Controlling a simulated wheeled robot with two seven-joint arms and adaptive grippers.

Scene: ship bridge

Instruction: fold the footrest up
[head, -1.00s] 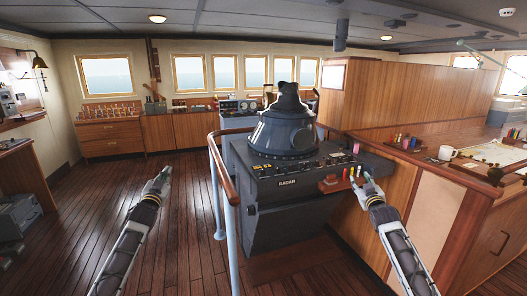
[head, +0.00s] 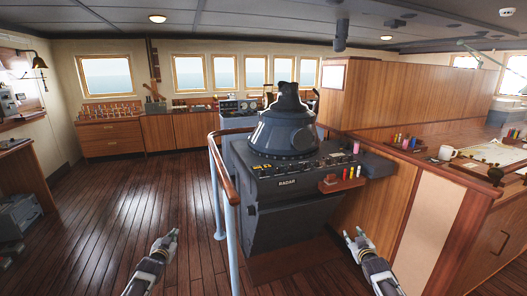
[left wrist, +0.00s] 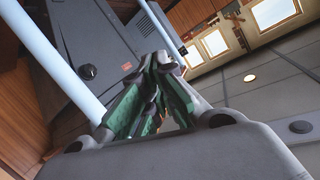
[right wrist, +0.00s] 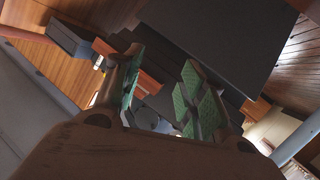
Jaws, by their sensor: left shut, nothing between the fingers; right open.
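A flat reddish-brown board at the foot of the grey radar console (head: 285,215) looks like the footrest (head: 285,264). It lies low and about level, out from the console's front; its hinge cannot be made out. My left gripper (head: 172,235) is shut and empty, left of the board and beyond the blue railing post. Its closed fingers also show in the left wrist view (left wrist: 155,108). My right gripper (head: 355,235) is open and empty, right of the board and above it. Its parted fingers show in the right wrist view (right wrist: 160,88), with the dark console beyond.
A railing with a wooden handrail (head: 222,170) and light blue posts (head: 232,250) stands between my left gripper and the console. A small shelf with colored markers (head: 340,184) juts from the console's right. A wooden counter (head: 430,165) bounds the right. The floor at left is clear.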

